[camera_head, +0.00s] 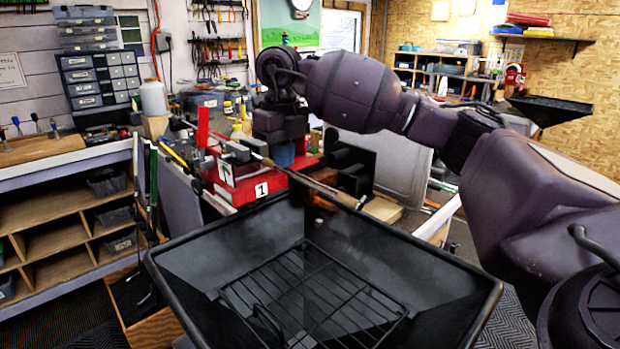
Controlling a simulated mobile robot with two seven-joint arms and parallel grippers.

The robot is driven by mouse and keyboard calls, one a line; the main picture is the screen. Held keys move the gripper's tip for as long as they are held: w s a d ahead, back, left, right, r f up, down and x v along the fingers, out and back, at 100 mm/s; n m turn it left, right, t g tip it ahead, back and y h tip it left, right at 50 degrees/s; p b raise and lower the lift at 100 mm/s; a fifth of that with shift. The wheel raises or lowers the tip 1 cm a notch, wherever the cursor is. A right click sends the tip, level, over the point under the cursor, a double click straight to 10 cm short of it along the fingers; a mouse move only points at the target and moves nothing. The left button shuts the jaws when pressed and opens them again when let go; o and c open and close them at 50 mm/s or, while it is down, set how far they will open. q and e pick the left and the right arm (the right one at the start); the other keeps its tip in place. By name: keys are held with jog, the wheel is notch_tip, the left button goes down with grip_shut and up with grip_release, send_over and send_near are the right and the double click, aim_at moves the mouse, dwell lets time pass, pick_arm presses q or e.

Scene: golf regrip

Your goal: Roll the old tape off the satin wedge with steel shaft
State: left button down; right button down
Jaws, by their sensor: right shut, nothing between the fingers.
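A thin shaft (327,188) lies across the red vise (243,182), which has a "1" label. It slopes down to the right, its end over the far rim of the black tray. A pale brownish stretch shows on the shaft; I cannot tell where tape begins or ends. The wedge's head cannot be made out. My right gripper (268,147) reaches in from the right and points down at the shaft just beside the vise. It is shut and empty; whether it touches the shaft is unclear. My left gripper is not in view.
A deep black tray (205,262) with a wire grid (325,300) fills the front. A low wooden shelf (60,237) stands at left. Small drawers (98,80) and a white bottle (153,97) stand on the cluttered bench behind.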

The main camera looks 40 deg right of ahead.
aim_at(299, 174)
jog(key=shift+f, duration=0.1)
